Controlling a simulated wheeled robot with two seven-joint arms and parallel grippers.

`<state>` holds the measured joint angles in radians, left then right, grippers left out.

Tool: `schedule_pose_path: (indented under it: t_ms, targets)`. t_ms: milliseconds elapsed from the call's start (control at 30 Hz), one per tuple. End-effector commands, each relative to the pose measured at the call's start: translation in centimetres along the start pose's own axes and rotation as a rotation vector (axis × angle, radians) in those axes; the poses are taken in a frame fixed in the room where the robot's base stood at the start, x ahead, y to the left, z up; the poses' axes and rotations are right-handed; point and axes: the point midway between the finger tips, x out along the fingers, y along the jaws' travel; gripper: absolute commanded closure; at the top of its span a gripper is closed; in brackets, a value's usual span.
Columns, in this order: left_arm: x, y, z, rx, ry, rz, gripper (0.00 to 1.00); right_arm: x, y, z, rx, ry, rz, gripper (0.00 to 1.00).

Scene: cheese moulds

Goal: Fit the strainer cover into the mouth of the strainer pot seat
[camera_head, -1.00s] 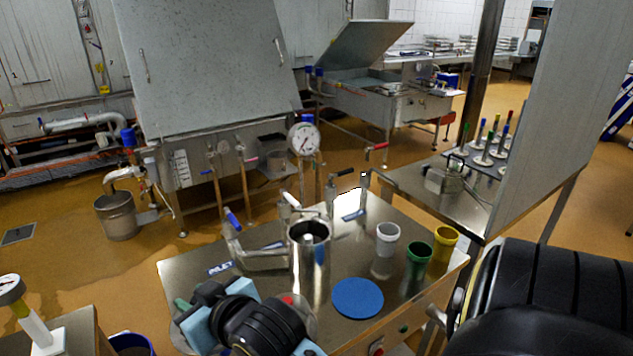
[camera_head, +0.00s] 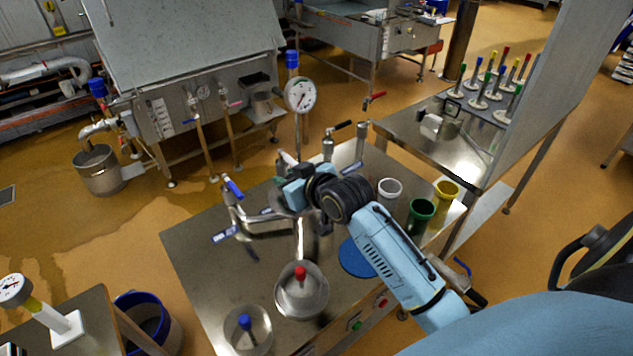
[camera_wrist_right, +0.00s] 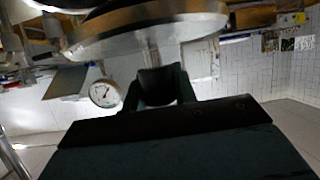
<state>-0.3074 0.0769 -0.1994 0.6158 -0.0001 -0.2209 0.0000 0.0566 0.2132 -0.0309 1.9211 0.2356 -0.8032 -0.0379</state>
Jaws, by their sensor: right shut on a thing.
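My right gripper (camera_head: 318,218) is over the table, seen from behind its dark wrist. In the right wrist view its dark fingers (camera_wrist_right: 160,78) are shut on the narrow stem of a wide, round metal piece, which looks like the strainer cover (camera_wrist_right: 145,32). In the head view my wrist and gripper hide most of that piece. The strainer pot seat (camera_head: 300,240), a shiny upright metal cylinder, stands just below the gripper. Its mouth is hidden, so I cannot tell whether the cover touches it. My left gripper is not in view.
A metal lid with a red knob (camera_head: 300,273) and one with a blue knob (camera_head: 245,321) stand at the table's front. A blue disc (camera_head: 355,262) lies beside the pot. White (camera_head: 389,188), green (camera_head: 421,210) and yellow (camera_head: 446,190) cups stand to the right.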

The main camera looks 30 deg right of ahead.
Motion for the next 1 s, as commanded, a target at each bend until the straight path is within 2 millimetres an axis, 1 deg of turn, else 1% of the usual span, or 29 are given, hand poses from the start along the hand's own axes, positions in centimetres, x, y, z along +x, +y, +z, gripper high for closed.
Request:
schedule_pose_path:
  t_ms: [33,100,200,300,367,533,600,767,900,1000]
  targets:
    - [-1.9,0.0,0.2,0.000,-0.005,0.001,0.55,0.3,2.1,-1.9,0.001,0.003,0.008,1.00]
    - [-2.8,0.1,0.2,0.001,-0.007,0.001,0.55,1.0,4.5,-2.9,0.015,0.009,0.015,1.00]
    - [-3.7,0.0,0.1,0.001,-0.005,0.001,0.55,1.6,7.0,-3.9,0.033,0.015,0.025,1.00]
    - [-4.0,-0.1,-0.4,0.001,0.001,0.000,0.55,2.0,8.3,-4.1,0.044,0.020,0.031,1.00]
    - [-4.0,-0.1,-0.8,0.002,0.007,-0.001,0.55,2.4,8.6,-3.4,0.048,0.018,0.032,1.00]
    - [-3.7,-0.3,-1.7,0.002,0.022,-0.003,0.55,3.8,8.5,-0.3,0.051,0.018,0.032,1.00]
    - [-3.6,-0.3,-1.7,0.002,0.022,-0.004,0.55,4.2,8.4,0.6,0.050,0.019,0.032,1.00]
    - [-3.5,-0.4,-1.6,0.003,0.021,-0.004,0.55,4.8,8.4,1.8,0.048,0.022,0.032,1.00]
    - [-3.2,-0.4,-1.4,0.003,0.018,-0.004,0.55,5.6,8.3,3.8,0.048,0.019,0.032,1.00]
    - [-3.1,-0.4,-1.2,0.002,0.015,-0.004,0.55,6.0,8.3,4.7,0.049,0.021,0.032,1.00]
